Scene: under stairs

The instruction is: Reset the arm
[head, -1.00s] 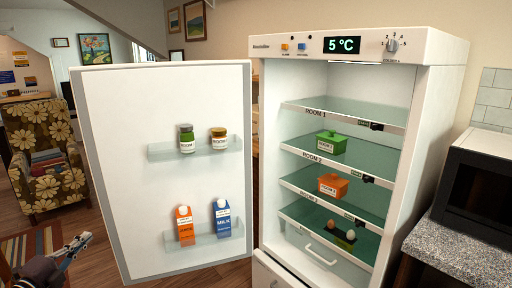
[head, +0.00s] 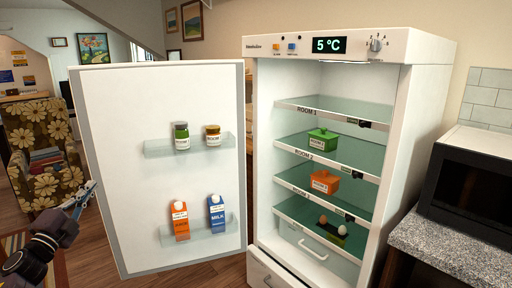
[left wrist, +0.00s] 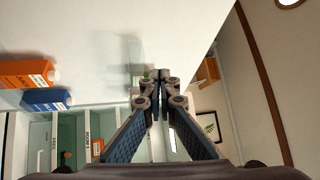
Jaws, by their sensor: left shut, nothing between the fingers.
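My left gripper (head: 90,188) is at the lower left of the head view, in front of the armchair and left of the open fridge door (head: 165,100). Its fingers are shut and hold nothing. In the left wrist view the closed fingertips (left wrist: 159,82) point toward the white door surface. My right gripper is not in view. The fridge (head: 390,100) stands open with its display at 5 °C. A green container (head: 322,141) and an orange container (head: 324,182) sit on its shelves.
Two jars and two cartons stand in the door racks, including a milk carton (head: 216,213). Eggs (head: 334,226) lie on a lower shelf. A microwave (head: 480,185) sits on a speckled counter (head: 450,245) at right. A floral armchair (head: 35,130) is at left.

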